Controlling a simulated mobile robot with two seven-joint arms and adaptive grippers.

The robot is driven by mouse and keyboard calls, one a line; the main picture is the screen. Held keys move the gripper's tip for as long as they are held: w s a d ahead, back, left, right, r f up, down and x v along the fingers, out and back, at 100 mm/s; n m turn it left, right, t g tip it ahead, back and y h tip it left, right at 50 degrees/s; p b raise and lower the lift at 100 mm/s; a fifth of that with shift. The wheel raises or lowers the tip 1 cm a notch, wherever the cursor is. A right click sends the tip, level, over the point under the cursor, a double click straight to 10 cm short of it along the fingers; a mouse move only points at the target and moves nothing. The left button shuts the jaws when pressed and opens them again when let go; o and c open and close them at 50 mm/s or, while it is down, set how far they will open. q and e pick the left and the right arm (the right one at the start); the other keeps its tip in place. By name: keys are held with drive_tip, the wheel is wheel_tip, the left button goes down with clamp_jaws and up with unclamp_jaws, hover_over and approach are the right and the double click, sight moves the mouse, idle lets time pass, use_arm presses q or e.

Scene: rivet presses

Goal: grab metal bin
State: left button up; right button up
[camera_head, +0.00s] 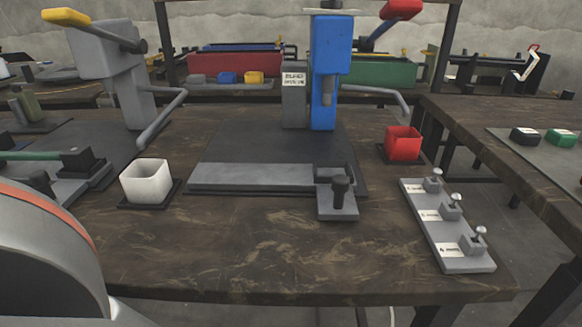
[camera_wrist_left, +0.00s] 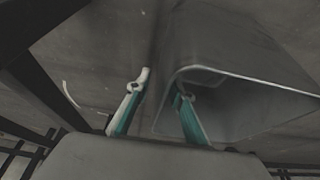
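In the left wrist view, a grey metal bin (camera_wrist_left: 245,76) with a thin, lighter rim and rounded corner fills the right side, close to the camera. My left gripper (camera_wrist_left: 165,88) is in that view with its two teal fingers apart. The right finger overlaps the bin's opening near the rim corner, and the left finger is outside the bin. I cannot tell whether either finger touches the wall. The head view does not show this bin or the left gripper. My right gripper is in neither view.
In the head view, a workbench (camera_head: 260,250) carries a blue press (camera_head: 331,75), a white open bin (camera_head: 147,183), a red bin (camera_head: 403,143) and a grey block with pins (camera_head: 445,235). The bench's front middle is clear. Another table (camera_head: 480,120) stands at right.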

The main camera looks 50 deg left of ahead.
use_arm(q)
drive_tip(key=shift+f, duration=0.25)
idle(0.3)
clamp_jaws()
